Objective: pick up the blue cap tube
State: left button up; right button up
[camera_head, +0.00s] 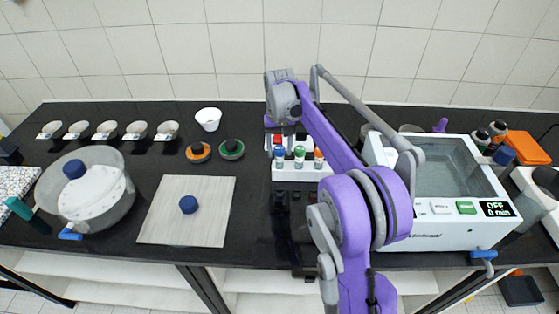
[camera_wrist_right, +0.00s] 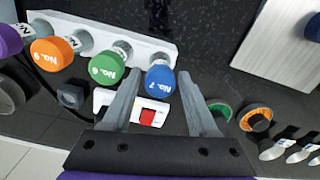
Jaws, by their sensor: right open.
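The blue cap tube (camera_head: 279,152), marked No. 7, stands upright at the left end of the white rack (camera_head: 300,174). In the right wrist view its blue cap (camera_wrist_right: 160,82) shows between my finger tips, and I cannot tell how far below them it is. The green cap tube (camera_head: 299,154), No. 6, stands beside it, then the orange cap tube (camera_head: 318,157), No. 9. My right gripper (camera_wrist_right: 160,73) is open and empty, pointing toward the blue cap; its wrist hangs behind the rack in the head view. My left gripper is out of view.
A white device with a red switch (camera_wrist_right: 148,117) is close by the rack. A white bath (camera_head: 440,235) reading OFF stands at the right. A pale board (camera_head: 160,220) with a blue knob and a clear round vessel (camera_head: 115,205) lie left. Several small dishes line the back.

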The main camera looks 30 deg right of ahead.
grip_shut()
dwell(0.4)
